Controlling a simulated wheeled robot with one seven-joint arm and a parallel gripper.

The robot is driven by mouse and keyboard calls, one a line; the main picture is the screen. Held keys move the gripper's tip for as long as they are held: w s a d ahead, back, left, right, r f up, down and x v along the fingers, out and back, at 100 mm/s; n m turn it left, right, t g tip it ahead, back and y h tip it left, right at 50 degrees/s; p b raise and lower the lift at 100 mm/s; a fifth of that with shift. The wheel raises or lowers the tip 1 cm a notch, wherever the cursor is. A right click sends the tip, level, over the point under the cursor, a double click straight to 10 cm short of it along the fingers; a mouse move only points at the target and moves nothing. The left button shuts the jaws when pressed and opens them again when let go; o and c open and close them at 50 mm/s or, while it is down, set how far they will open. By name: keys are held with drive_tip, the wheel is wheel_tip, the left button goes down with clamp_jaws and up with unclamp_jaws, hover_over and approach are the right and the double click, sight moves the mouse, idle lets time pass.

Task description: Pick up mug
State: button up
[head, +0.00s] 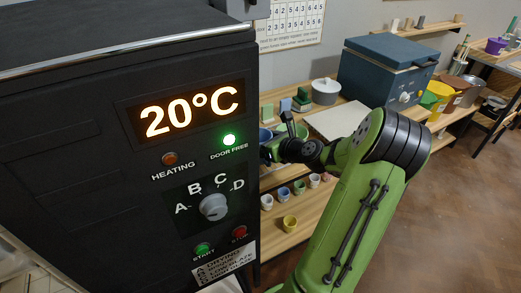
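Several small cups or mugs stand on the lower wooden shelf: a yellow one (289,223), a white one (266,202), a blue one (283,193) and others further right. Which one is the task's mug I cannot tell. My gripper (268,153) is at the end of my green arm, over the upper shelf beside the black kiln's edge. It is small, dark and partly hidden, so its fingers cannot be made out. A blue rounded vessel (265,135) shows just behind it, partly covered.
The black kiln (70,150) fills the left, reading 20°C with a green DOOR FREE light. Open floor (450,220) lies right.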

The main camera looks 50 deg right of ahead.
wheel_tip(320, 180, up, 10)
drive_tip(key=p, duration=0.4)
drive_tip(key=shift+s, duration=0.1)
